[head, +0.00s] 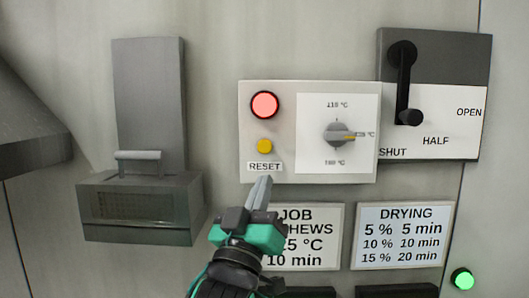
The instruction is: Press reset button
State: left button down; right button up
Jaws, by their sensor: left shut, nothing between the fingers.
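The yellow reset button (265,146) sits on a light control panel (250,112), just above a white label reading RESET (265,167). My left gripper (263,180) comes up from below with its fingers together and nothing between them. In the picture its fingertips are just below the RESET label, and the button is not covered by them. I cannot tell how far the fingertips are from the panel surface. My right gripper is not in view.
A lit red lamp (265,105) is above the button. A temperature dial (338,134) is to its right. A lever (405,85) marked SHUT, HALF and OPEN is at the upper right. A grey drawer-like box (140,228) is at left. A green light (463,278) glows at lower right.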

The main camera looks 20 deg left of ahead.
aim_at(265, 146)
pick_arm(q)
jog(key=shift+t, duration=0.7)
jog(key=r, duration=0.1)
jog(key=s+r, duration=0.2)
jog(key=r, duration=0.1)
jog(key=shift+d+r, duration=0.1)
jog(key=shift+d, duration=0.2)
jog(key=shift+w, duration=0.15)
jog(key=shift+w+a+b, duration=0.15)
jog(key=shift+w+a, duration=0.25)
jog(key=shift+w, duration=1)
jog(key=shift+w+a+b, duration=0.1)
jog(key=shift+w+a, duration=0.35)
jog(key=shift+w, duration=0.9)
jog(key=shift+w+a+b, duration=0.15)
jog(key=shift+w+a, duration=0.25)
jog(key=shift+w, duration=1)
jog(key=shift+w+a, duration=0.1)
jog(key=shift+w, duration=0.3)
jog(key=shift+w+a, duration=0.15)
jog(key=shift+w, duration=0.3)
jog(key=shift+s+d, duration=0.3)
jog(key=shift+s, duration=0.55)
